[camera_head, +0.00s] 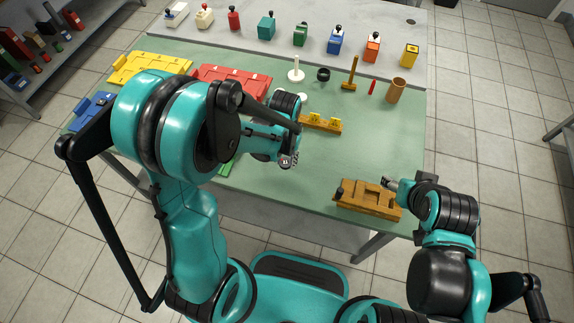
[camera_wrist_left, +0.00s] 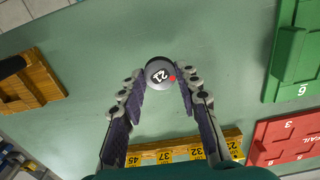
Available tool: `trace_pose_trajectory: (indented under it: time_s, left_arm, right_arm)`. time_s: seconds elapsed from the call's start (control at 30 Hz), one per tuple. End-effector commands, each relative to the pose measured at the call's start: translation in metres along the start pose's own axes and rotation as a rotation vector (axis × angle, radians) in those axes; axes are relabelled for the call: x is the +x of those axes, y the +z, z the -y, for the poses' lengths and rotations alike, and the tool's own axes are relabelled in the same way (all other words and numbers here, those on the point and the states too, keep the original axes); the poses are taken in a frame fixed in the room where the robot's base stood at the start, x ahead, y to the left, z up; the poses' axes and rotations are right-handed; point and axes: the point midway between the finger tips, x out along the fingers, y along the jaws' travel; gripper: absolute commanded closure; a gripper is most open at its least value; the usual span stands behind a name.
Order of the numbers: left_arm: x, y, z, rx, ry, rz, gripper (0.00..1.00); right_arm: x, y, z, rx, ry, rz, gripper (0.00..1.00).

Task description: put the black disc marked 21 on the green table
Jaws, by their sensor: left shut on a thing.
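The black disc marked 21 (camera_wrist_left: 159,73) sits between the fingertips of my left gripper (camera_wrist_left: 161,82) in the left wrist view, its numbered face toward the camera. My left gripper is shut on it. The green table (camera_head: 325,152) lies below; it also shows in the left wrist view (camera_wrist_left: 222,60). In the head view my left gripper (camera_head: 287,160) is over the middle of the table, and the disc is hard to make out there. I cannot tell whether the disc touches the table. My right gripper (camera_head: 390,184) is by a wooden box; its fingers are too small to judge.
A wooden rack with yellow number tags (camera_head: 320,124) lies beside my left gripper. The wooden box (camera_head: 366,198) stands at the front edge. A black ring (camera_head: 323,74), a brown cup (camera_head: 396,90) and a red case (camera_head: 236,76) are farther back. Bare table lies between rack and box.

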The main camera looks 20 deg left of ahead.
Motion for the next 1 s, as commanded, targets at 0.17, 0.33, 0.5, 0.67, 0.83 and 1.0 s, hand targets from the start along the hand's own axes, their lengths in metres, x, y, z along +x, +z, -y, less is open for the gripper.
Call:
trace_pose_trajectory:
  time_s: [0.17,0.33,0.5,0.67,0.83,1.0]
  left_arm:
    - [0.009,-0.014,0.0,0.0,0.0,0.0,0.93]
    - [0.028,-0.015,0.0,0.0,0.0,0.0,0.93]
    - [0.05,-0.015,0.0,0.0,0.0,0.0,0.93]
    - [0.048,-0.014,0.0,0.0,0.0,0.0,0.93]
    - [0.051,-0.014,0.0,-0.001,0.0,0.0,0.93]
    - [0.051,-0.014,0.0,-0.001,0.0,0.0,0.47]
  right_arm:
    - [0.004,0.003,0.0,0.0,0.0,0.0,0.41]
    - [0.013,0.009,0.0,0.0,0.0,0.0,0.41]
    - [0.022,0.015,0.0,0.0,0.0,0.0,0.41]
    - [0.02,0.014,0.0,0.0,0.0,0.0,0.41]
    - [0.023,0.016,0.0,0.0,0.0,0.0,0.41]
    - [0.022,0.016,0.0,0.0,0.0,0.0,0.41]
